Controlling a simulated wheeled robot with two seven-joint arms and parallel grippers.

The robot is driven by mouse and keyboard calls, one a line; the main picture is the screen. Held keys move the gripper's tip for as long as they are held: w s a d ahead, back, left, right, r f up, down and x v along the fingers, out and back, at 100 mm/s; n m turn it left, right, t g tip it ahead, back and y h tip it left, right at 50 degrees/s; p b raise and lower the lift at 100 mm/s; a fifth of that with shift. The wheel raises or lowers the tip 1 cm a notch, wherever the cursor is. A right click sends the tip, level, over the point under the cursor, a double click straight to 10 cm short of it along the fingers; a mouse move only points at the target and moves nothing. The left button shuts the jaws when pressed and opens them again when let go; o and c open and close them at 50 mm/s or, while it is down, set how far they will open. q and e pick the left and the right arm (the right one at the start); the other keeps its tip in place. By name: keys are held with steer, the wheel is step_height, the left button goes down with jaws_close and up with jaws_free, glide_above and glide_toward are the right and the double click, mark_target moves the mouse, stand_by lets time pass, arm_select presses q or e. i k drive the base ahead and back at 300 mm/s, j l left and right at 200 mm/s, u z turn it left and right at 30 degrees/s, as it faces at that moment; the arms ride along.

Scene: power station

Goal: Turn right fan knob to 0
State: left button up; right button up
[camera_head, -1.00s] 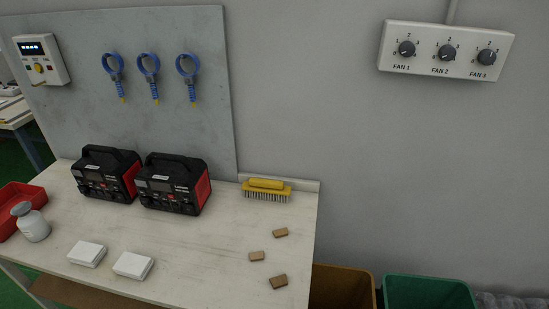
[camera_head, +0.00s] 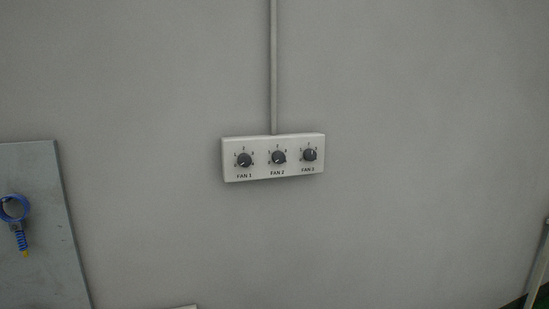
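A white fan control box (camera_head: 273,172) is fixed to the grey wall, near the middle of the head view. It carries three dark round knobs in a row. The left one (camera_head: 244,160) is labelled FAN 1 and the middle one (camera_head: 278,157) FAN 2. The right fan knob (camera_head: 309,155) is labelled FAN 3. Numbers ring each knob, but they are too small to read surely, and I cannot tell the right knob's exact setting. Neither of my grippers shows in the view.
A grey conduit (camera_head: 273,65) runs up the wall from the box. A grey board (camera_head: 40,230) with a blue ring-shaped tool (camera_head: 15,212) hangs at the lower left. The wall around the box is clear. A pale post (camera_head: 538,265) stands at the right edge.

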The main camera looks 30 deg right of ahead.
mark_target(310, 154)
steer(key=z, duration=1.25)
